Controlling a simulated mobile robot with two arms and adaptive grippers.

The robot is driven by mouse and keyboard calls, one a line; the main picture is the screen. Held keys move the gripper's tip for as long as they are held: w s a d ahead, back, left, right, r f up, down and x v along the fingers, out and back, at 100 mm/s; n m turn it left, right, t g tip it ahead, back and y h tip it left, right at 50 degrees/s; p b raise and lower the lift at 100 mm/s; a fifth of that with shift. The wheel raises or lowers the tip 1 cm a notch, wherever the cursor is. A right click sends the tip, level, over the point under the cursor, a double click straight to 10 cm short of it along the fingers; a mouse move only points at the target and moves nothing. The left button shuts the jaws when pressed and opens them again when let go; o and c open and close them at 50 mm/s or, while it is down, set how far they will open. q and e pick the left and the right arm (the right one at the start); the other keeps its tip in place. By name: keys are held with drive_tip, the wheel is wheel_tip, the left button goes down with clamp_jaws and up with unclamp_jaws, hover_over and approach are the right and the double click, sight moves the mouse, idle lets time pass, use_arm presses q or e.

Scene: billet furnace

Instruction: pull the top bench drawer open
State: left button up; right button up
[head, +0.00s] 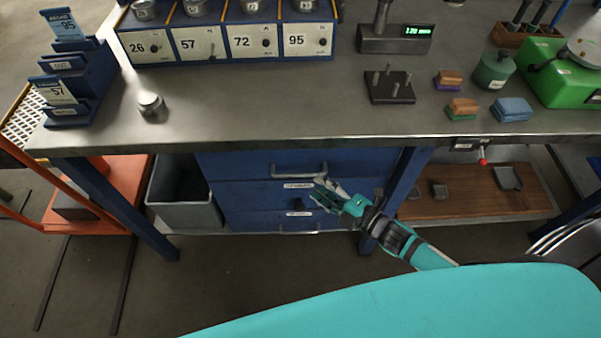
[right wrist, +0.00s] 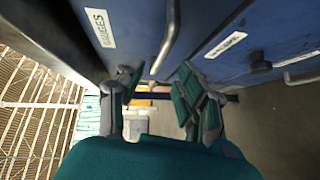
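The blue top drawer (head: 245,165) sits under the benchtop, and it looks shut. Its grey bar handle (head: 299,172) is on the front. In the right wrist view the handle (right wrist: 172,35) runs down the picture beside a label reading GAUGES (right wrist: 100,28). My right gripper (head: 319,190) is in front of the drawers, just below and right of the handle's right end. In the right wrist view my right gripper (right wrist: 158,78) has its fingers apart, with the handle's near end showing between them. I see no contact. My left gripper is not in view.
Lower drawers (head: 240,195) with labels are below. A blue bench leg (head: 405,185) stands right of my gripper, and a grey bin (head: 185,200) is left of the drawers. The benchtop (head: 270,115) overhangs the drawers. A wooden shelf (head: 470,190) is at right.

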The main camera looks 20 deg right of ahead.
sight(303, 176)
drive_tip(key=x, duration=0.7)
drive_tip(key=shift+w+a, duration=0.15)
drive_tip(key=shift+w, duration=0.15)
drive_tip(key=shift+c, duration=0.4)
clamp_jaws()
